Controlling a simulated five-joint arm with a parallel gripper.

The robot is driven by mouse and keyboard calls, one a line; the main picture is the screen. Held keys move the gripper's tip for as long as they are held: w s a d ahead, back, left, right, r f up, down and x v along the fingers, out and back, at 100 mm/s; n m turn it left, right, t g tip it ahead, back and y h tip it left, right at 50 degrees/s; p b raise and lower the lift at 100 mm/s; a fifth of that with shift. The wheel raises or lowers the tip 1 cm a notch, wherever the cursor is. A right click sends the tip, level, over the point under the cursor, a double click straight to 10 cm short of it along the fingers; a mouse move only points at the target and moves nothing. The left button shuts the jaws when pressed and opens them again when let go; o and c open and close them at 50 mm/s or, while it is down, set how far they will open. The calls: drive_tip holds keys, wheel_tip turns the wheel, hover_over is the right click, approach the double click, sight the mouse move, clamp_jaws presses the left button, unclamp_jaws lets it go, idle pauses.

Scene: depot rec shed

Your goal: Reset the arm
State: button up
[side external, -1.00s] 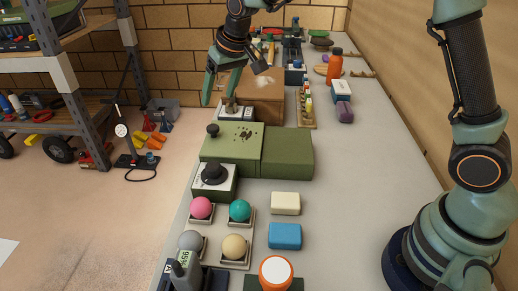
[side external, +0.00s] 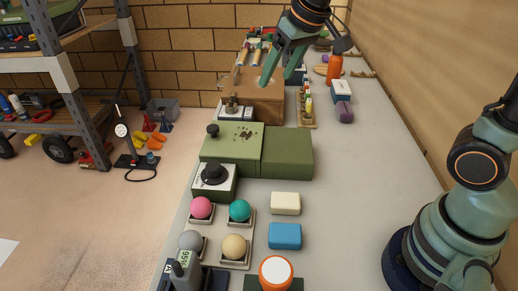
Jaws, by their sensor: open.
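My gripper (side external: 283,72) is in the upper middle of the side external view, up in the air in front of the far part of the bench. Its fingers point down and are apart, with nothing seen between them. In the picture it overlaps the right of the wooden box (side external: 268,108); I cannot tell the exact gap. My arm's base stands at the right edge of the bench, and part of the arm runs out of the frame at the top.
The grey bench (side external: 350,190) is clear along its right middle. A green case (side external: 288,153), a dial box (side external: 213,183), coloured balls, a cream block (side external: 285,204) and a blue block (side external: 285,236) stand nearer. An orange bottle (side external: 334,68) stands farther back. A wall runs along the right.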

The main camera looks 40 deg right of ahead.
drive_tip(key=s+d+f, duration=0.2)
drive_tip(key=s+d, duration=0.2)
drive_tip(key=s, duration=0.8)
drive_tip(key=shift+s+d+t+h, duration=0.15)
drive_tip(key=shift+t+h, duration=0.15)
